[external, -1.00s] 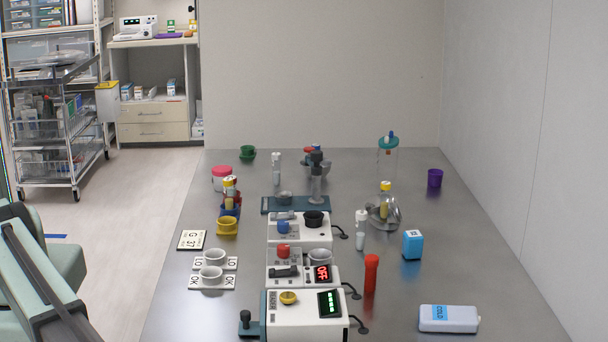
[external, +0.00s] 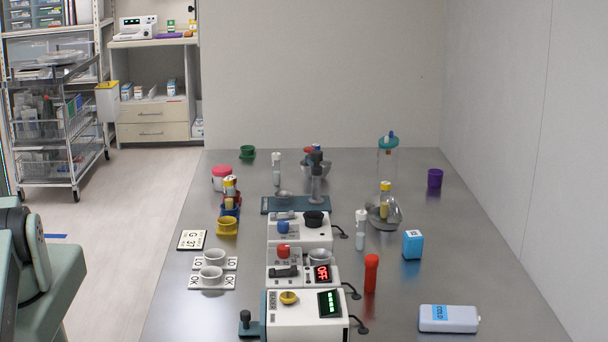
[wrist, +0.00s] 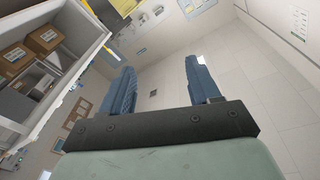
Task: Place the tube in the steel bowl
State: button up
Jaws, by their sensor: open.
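Several tube-like things stand on the table, and I cannot tell which one the task means. A red tube (external: 371,273) stands upright at the right of the front device. A clear tube with a white cap (external: 361,232) stands behind it, and a similar capped tube (external: 276,170) stands farther back. A shiny grey bowl (external: 326,174) at the back is partly hidden by a grey stand and has something red by it. My gripper (wrist: 160,85) is open and empty in the wrist view, pointed at the room and away from the table objects. It is outside the external view.
White devices (external: 303,316) line the table's middle. A blue box (external: 412,245), a cold pack (external: 448,319) and a purple cup (external: 435,178) are at the right. The right front has free room.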

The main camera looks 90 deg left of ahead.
jog(key=s+a+f+m+g+y, duration=0.2)
jog(key=s+a+f+m, duration=0.15)
jog(key=s+f, duration=0.6)
jog(key=w+a+f+n+t+y, duration=0.4)
jog(key=w+a+f+n+t, duration=0.3)
jog(key=w+a+f+n, duration=0.7)
jog(key=w+a+f+n+y, duration=0.2)
jog(key=w+a+f+y, duration=0.25)
jog(key=a, duration=0.55)
jog(key=w+a+f+n+y, duration=0.25)
jog(key=w+a+f, duration=0.35)
jog(key=a, duration=0.4)
jog(key=w+a+f+n+g+y, duration=0.2)
jog(key=a+n+y, duration=0.1)
jog(key=a, duration=1.4)
jog(key=w+a+f+n+g+y, duration=0.1)
jog(key=a+n+g+y, duration=0.15)
jog(key=a, duration=1.55)
jog(key=s+a+r+n+g, duration=0.2)
jog(key=s+a, duration=0.3)
jog(key=a, duration=0.5)
jog(key=s+a+r+n+g, duration=0.2)
jog(key=s+a, duration=0.4)
jog(key=a, duration=0.4)
jog(key=shift+g, duration=0.55)
